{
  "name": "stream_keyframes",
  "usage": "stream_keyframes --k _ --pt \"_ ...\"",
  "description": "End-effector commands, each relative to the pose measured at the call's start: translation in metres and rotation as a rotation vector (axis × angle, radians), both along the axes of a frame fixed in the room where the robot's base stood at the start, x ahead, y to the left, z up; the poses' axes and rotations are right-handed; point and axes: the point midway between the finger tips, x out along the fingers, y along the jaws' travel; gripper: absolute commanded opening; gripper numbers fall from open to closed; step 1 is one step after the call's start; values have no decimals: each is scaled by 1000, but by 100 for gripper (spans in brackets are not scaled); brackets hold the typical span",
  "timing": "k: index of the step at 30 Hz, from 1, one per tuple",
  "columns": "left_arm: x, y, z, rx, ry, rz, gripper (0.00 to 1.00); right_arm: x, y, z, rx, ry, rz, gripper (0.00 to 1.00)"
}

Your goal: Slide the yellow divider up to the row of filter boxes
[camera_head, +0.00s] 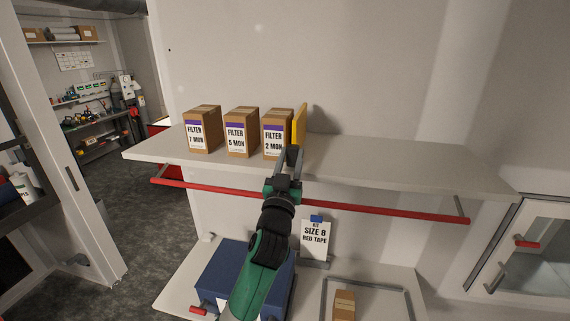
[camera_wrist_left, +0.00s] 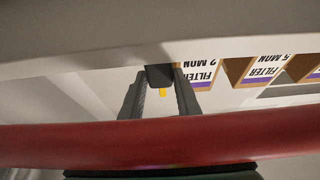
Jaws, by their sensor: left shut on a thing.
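The yellow divider (camera_head: 300,124) stands upright on the shelf, just right of the "Filter 2 MON" box (camera_head: 276,134). Any gap between them is too small to tell. My left gripper (camera_head: 292,158) reaches in over the shelf's front edge and is shut on the divider's lower part, mostly hidden by the fingers. In the left wrist view a small yellow bit (camera_wrist_left: 162,92) shows below a dark block between the fingers. The row also has "Filter 5 MON" (camera_head: 240,134) and "Filter 7 MON" (camera_head: 202,131) boxes to the left. My right gripper is not in view.
The pale shelf (camera_head: 400,172) is bare right of the divider. A red rail (camera_head: 380,208) runs along below its front edge and crosses the left wrist view (camera_wrist_left: 160,138).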

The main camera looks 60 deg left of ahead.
Motion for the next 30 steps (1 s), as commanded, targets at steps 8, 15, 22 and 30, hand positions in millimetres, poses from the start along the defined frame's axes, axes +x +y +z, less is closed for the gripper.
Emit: stream_keyframes --k 8,15,22,30 --pt "4 -4 1 1 -1 -2 0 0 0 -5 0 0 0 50" --pt "3 -3 0 0 -1 -1 70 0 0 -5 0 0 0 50" --pt "3 -3 0 0 -1 -1 70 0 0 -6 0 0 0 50" --pt "-16 -28 -17 1 -1 -4 70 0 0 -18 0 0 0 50"
